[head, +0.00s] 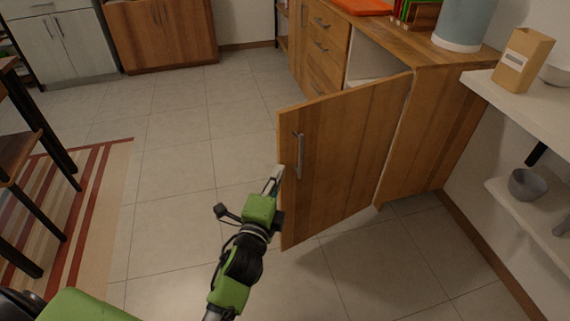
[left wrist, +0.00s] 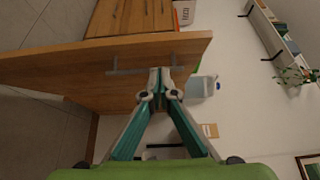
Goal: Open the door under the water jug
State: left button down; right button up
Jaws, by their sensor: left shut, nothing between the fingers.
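The wooden door (head: 345,155) under the counter stands swung far out from the cabinet, with a pale interior (head: 372,68) showing behind it. Its metal handle (head: 299,156) is on the outer face near the free edge and also shows in the left wrist view (left wrist: 145,69). The blue-grey water jug (head: 464,25) stands on the countertop above the cabinet. My left gripper (head: 275,176) is shut and empty at the door's free edge, beside the handle. I cannot tell whether its fingertips touch the door. My right gripper is not in view.
Drawers (head: 322,45) adjoin the open cabinet on its left. White wall shelves (head: 535,112) with a paper bag (head: 523,60) and a bowl (head: 525,184) are at the right. A striped rug (head: 95,215) with dark furniture lies left. The tiled floor (head: 180,150) between is clear.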

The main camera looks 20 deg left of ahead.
pick_arm(q)
jog(key=b, duration=0.1)
send_near(292, 140)
jog(key=w, duration=0.4)
jog(key=shift+w+a, duration=0.15)
jog(key=shift+w, duration=0.75)
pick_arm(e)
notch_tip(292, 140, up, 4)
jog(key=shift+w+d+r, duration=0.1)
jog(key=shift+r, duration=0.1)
